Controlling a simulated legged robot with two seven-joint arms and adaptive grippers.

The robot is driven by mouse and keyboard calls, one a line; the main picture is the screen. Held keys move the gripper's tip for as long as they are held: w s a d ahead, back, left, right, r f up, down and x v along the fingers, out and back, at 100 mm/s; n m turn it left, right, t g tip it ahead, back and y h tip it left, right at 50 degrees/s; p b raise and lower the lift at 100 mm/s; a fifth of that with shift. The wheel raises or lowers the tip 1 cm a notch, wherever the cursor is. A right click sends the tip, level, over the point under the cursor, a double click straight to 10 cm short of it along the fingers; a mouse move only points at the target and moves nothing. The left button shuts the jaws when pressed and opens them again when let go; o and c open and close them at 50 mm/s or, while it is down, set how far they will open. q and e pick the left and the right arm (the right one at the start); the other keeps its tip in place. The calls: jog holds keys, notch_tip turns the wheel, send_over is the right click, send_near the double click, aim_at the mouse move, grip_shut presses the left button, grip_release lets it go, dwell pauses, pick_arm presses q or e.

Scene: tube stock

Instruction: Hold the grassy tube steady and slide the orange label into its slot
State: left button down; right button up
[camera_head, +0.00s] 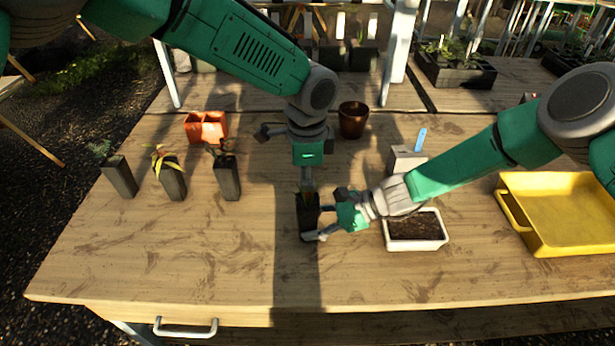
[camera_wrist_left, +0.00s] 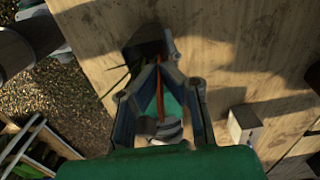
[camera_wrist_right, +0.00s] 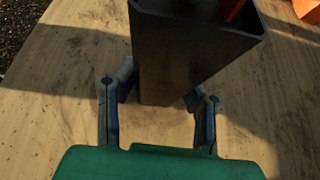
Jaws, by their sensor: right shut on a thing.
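The grassy tube (camera_head: 307,222) is a dark square pot, upright near the table's middle. My right gripper (camera_head: 324,214) is shut on it from the right, low on its sides; the tube (camera_wrist_right: 185,55) fills the upper middle of the right wrist view. My left gripper (camera_head: 307,187) points straight down over the tube's mouth. In the left wrist view its fingers (camera_wrist_left: 160,62) stand close around the orange label (camera_wrist_left: 161,95), but whether they grip it is unclear. An orange piece also shows at the tube's top in the right wrist view (camera_wrist_right: 235,9). The slot is hidden.
Three dark tubes with plants (camera_head: 172,182) stand at the left. An orange pot block (camera_head: 206,127) and a brown pot (camera_head: 353,119) are behind. A white block (camera_head: 406,159) with a blue label, a white soil tray (camera_head: 416,243) and a yellow tray (camera_head: 560,243) are right. The front is clear.

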pick_arm(q)
jog(key=shift+f, duration=0.25)
dwell(0.3)
jog(key=c, duration=1.6)
grip_release()
jog(key=shift+c, duration=0.2)
jog(key=shift+r, duration=0.1)
notch_tip(320, 180, up, 12)
jog(key=shift+d+f, duration=0.1)
jog(key=shift+f, duration=0.05)
pick_arm(e)
jog(key=o, duration=1)
jog(key=shift+c, duration=0.2)
